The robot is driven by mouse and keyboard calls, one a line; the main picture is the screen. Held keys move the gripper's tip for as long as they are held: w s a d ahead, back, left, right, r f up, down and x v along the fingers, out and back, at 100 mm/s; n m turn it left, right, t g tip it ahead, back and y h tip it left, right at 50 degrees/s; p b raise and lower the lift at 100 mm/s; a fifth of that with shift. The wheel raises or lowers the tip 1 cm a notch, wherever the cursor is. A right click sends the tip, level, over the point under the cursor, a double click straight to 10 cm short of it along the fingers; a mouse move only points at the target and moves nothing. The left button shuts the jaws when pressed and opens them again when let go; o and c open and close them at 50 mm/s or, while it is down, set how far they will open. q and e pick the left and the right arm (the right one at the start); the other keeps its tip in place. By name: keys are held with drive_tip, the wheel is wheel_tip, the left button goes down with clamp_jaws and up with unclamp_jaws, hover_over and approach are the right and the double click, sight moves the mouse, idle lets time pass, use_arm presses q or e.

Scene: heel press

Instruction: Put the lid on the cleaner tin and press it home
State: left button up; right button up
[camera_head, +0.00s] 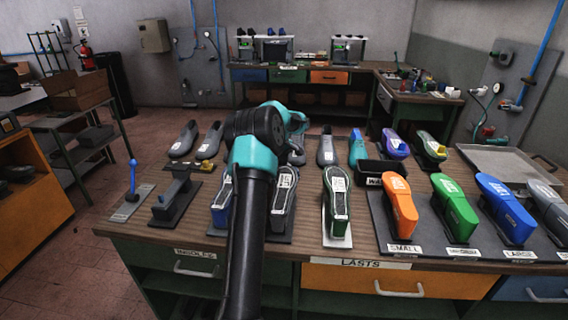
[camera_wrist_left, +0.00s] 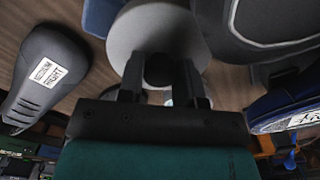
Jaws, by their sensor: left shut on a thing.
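My left gripper (camera_wrist_left: 160,68) is shut on a dark round knob in the left wrist view. A pale grey round disc, which looks like the lid (camera_wrist_left: 155,28), lies just beyond the fingertips with the knob against its face. In the head view my left arm reaches over the bench, and its teal and black wrist hides the fingers and the lid. I cannot make out the cleaner tin in either view; a small pale patch between the fingers is too hidden to name. My right gripper is in neither view.
The wooden bench (camera_head: 310,178) is crowded. Upturned shoes (camera_head: 337,190) stand near my left arm, and coloured lasts (camera_head: 455,207) stand at the right. A dark bin (camera_head: 382,172) sits behind them. A grey last (camera_wrist_left: 48,75) is close left in the wrist view. A metal tray (camera_head: 507,165) lies far right.

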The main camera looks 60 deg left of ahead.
use_arm(q)
drive_tip(key=shift+a, duration=0.1)
idle(0.4)
drive_tip(key=s+a+r+n, duration=0.3)
drive_tip(key=s+a+r, duration=0.3)
drive_tip(key=s+a, duration=0.3)
drive_tip(key=shift+a, duration=1)
drive_tip(key=shift+f, duration=0.15)
drive_tip(key=shift+w+f, duration=0.1)
drive_tip(key=shift+f, duration=1.7)
drive_tip(key=shift+f, duration=0.5)
drive_tip(key=shift+f, duration=0.35)
drive_tip(key=shift+f, duration=0.9)
idle(1.6)
